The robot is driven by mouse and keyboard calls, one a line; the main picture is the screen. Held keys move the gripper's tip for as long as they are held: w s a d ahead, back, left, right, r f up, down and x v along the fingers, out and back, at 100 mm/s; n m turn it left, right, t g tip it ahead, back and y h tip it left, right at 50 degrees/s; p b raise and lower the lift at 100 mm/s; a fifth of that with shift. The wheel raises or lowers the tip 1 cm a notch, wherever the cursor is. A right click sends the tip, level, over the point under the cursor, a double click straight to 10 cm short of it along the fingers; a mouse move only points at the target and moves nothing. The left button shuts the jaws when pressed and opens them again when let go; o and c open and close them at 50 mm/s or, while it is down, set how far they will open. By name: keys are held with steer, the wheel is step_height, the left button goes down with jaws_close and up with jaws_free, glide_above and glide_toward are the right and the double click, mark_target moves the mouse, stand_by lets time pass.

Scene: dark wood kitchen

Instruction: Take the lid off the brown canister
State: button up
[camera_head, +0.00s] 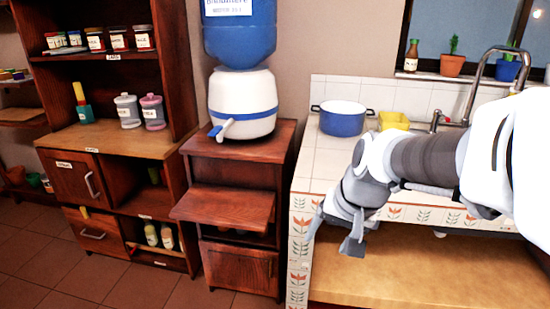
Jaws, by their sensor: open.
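I cannot make out a brown canister for certain. Two lidded canisters stand side by side on the wooden cabinet's counter at the left: a pale grey one (127,111) and a pinkish one (153,113). Both have labels, too small to read, and their lids are on. My gripper (333,235) is open and empty, pointing down in front of the tiled counter's left end. It is far to the right of the canisters, with the water dispenser stand between.
The dispenser (243,104) stands on a wooden stand with a protruding shelf (225,205). A blue pot (342,119) and yellow container (394,121) sit on the tiled counter. Jars (118,40) line the shelf above the canisters. Floor (130,285) is clear in front.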

steer(key=w+d+f+m+g, duration=0.1)
steer(key=w+d+f+m, duration=0.25)
steer(key=f, duration=0.45)
steer(key=w+d+f+m, duration=0.2)
steer(key=w+f, duration=0.3)
steer(key=f, duration=0.2)
steer(key=w+d+f+m+g, duration=0.1)
steer(key=w+d+f+m, duration=0.15)
steer(key=w+f, duration=0.4)
steer(key=s+d+f+m+b, duration=0.1)
steer(key=s+f+m, duration=0.1)
steer(key=f, duration=1.2)
steer(key=s+d+f+m+g+b, duration=0.1)
steer(key=s+d+f+m+b, duration=0.1)
steer(key=f, duration=1.2)
steer(key=s+d+f+m+g+b, duration=0.1)
steer(key=s+f, duration=0.3)
steer(key=f, duration=1.1)
steer(key=shift+s+d+f+m, duration=0.15)
steer(key=shift+d+m, duration=0.45)
steer(key=shift+m, duration=0.3)
steer(key=f+b, duration=0.2)
steer(key=f, duration=0.1)
steer(key=f+b, duration=0.1)
steer(key=f, duration=0.1)
steer(key=shift+s+a+f, duration=0.1)
steer(key=shift+s+a, duration=0.2)
steer(key=shift+a, duration=0.1)
jaws_close()
